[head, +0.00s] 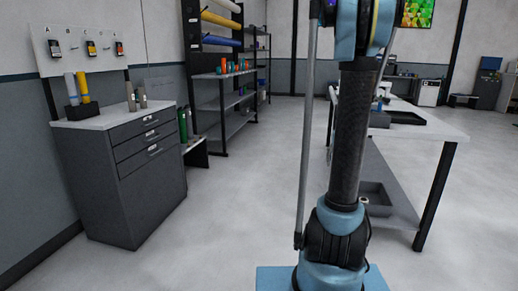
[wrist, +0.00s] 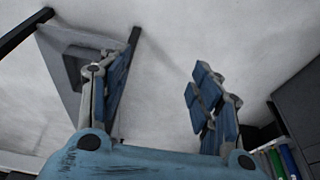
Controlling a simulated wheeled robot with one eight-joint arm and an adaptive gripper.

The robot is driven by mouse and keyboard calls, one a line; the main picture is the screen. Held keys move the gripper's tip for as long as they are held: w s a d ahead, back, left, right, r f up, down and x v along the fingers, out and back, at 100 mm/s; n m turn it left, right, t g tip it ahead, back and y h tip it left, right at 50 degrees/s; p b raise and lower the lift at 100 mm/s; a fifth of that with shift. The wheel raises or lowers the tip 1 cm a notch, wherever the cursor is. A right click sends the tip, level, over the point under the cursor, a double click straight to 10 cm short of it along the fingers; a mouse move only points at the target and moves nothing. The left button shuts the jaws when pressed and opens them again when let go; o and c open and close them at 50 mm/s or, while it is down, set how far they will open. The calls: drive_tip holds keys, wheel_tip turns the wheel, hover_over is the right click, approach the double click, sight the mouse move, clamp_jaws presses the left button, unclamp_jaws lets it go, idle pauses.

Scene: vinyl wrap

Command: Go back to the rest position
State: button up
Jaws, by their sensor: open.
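My gripper (wrist: 158,95) shows in the wrist view with its two blue and grey fingers spread wide apart. It is open, and nothing is between the fingers. Behind the fingers is pale grey floor. In the head view my arm stands upright in the middle, and the gripper itself is out of the picture.
A dark drawer cabinet (head: 130,180) stands at the left with rolls and small bottles on top. A shelf rack (head: 225,105) stands behind it. A long white table (head: 430,128) is at the right, with a dark tray (head: 376,198) low beneath it. Open floor lies between.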

drive_tip(key=s+a+r, duration=0.3)
drive_tip(key=s+a, duration=0.5)
drive_tip(key=s, duration=0.2)
drive_tip(key=s+a+f+n, duration=0.1)
drive_tip(key=s+a+f, duration=0.2)
drive_tip(key=s, duration=0.8)
drive_tip(key=s+a+f+n+g, duration=0.1)
drive_tip(key=s+a+f, duration=0.2)
drive_tip(key=s, duration=0.9)
drive_tip(key=a, duration=0.3)
drive_tip(key=shift+s+f+n+y, duration=0.2)
drive_tip(key=shift+f+n+y, duration=0.1)
drive_tip(key=shift+w+f, duration=0.2)
drive_tip(key=shift+w, duration=0.25)
